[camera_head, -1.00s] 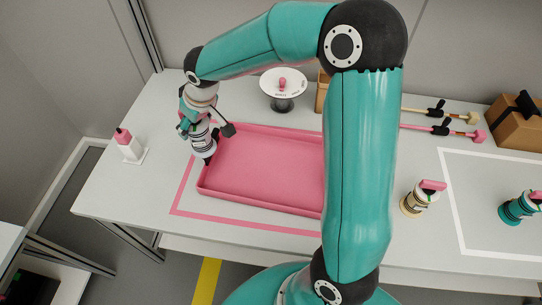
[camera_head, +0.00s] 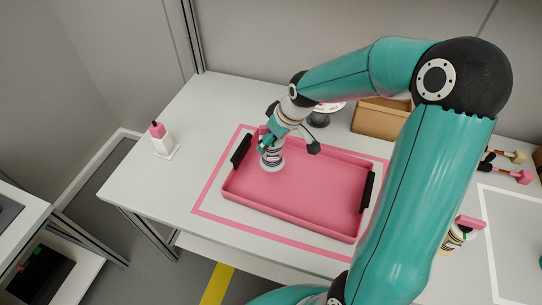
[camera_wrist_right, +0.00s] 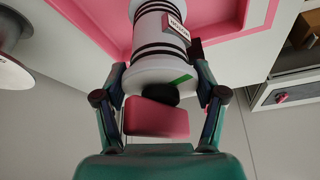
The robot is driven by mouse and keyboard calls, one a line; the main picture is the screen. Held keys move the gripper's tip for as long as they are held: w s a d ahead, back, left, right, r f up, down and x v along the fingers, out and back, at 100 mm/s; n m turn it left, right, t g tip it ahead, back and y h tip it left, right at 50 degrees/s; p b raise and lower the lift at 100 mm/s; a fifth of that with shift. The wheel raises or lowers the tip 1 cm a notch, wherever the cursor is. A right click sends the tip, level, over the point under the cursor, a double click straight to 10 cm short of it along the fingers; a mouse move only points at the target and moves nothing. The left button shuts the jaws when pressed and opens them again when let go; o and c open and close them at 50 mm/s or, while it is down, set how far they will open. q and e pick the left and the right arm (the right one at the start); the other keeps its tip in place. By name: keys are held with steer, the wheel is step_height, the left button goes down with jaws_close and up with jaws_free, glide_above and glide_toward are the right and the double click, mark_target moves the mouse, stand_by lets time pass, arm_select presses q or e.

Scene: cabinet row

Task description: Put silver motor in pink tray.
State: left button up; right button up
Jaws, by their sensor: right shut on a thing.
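The silver motor (camera_head: 271,160) is a pale cylinder with black bands and a label; the right wrist view shows it close up (camera_wrist_right: 160,45), with a pink block at its near end. My right gripper (camera_head: 267,144) is shut on it, with a finger on either side in the right wrist view (camera_wrist_right: 162,88). The motor is upright inside the left part of the pink tray's (camera_head: 310,190) outline; I cannot tell whether it touches the floor. The tray has black side handles. My left gripper is not in view.
A pink-and-white bottle (camera_head: 161,141) stands at the table's left. A round stand (camera_head: 320,116) and cardboard box (camera_head: 380,116) are behind the tray. A pink-topped motor (camera_head: 460,234) and hammers (camera_head: 508,172) are at right. The tray's middle and right are empty.

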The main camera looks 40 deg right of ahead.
mark_target(273, 153)
step_height(273, 153, down, 7)
stand_by(0.5)
steer(key=o, duration=1.6)
steer(key=shift+s+r, duration=0.15)
steer(key=shift+r, duration=0.4)
steer(key=v, duration=1.1)
steer(key=shift+s+f, duration=0.1)
